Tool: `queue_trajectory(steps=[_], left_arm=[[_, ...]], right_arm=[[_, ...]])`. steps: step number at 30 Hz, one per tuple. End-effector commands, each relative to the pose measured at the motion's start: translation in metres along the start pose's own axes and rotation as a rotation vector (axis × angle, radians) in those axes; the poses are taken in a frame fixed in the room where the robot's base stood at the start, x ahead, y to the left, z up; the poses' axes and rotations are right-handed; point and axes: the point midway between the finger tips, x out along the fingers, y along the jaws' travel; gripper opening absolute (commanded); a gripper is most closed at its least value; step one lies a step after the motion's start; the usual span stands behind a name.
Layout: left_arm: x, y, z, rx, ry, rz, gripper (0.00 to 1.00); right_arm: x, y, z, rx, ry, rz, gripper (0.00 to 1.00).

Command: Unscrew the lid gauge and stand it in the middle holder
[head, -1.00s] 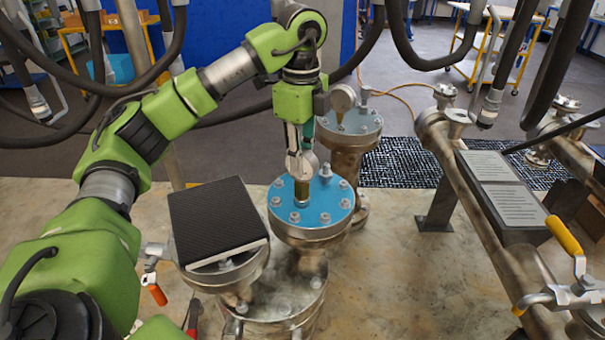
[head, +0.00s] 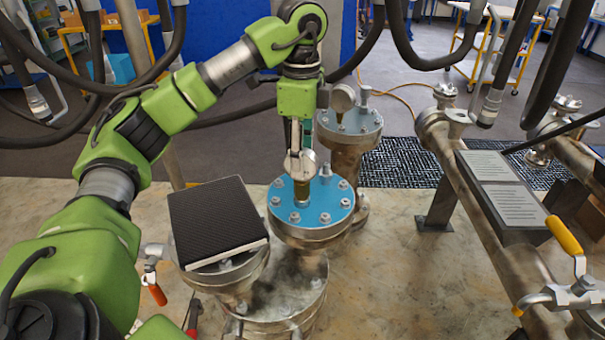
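The lid gauge (head: 300,164), a round metallic dial on a brass stem (head: 302,195), stands upright on the blue flanged lid (head: 322,206) of the front vessel. My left gripper (head: 297,150) points straight down over it. Its fingers are around the dial and look shut on it, though they overlap in this view and hide part of the dial. The stem's lower end meets the lid; whether its thread is engaged cannot be seen. I cannot make out a middle holder. My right gripper is not in view.
A dark textured block (head: 217,218) sits on the flange left of the lid. A second blue-lidded vessel (head: 350,123) with its own gauge (head: 343,98) stands close behind. Pipes with a yellow-handled valve (head: 564,235) run along the right. Bolts ring the lid.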

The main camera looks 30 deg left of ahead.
Motion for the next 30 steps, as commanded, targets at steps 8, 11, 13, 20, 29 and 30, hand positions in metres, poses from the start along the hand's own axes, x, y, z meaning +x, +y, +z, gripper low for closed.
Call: queue_trajectory(steps=[8,11,13,20,29,30], left_arm=[[-0.041,-0.001,0.0,-0.001,0.001,-0.006,0.39],[-0.056,-0.001,0.001,-0.004,0.001,-0.006,0.39],[-0.067,-0.001,0.0,-0.002,0.001,-0.005,0.39],[-0.096,-0.001,0.0,-0.003,0.0,-0.003,0.39],[-0.111,0.0,0.0,-0.002,0.0,-0.001,0.39],[-0.111,0.0,0.0,-0.002,0.001,-0.001,0.39]], right_arm=[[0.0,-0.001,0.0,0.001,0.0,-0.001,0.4],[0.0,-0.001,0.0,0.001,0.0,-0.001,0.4],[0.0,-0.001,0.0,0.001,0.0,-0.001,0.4],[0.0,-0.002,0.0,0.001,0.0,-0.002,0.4],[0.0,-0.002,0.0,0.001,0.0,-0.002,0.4],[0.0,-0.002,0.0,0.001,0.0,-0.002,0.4]])
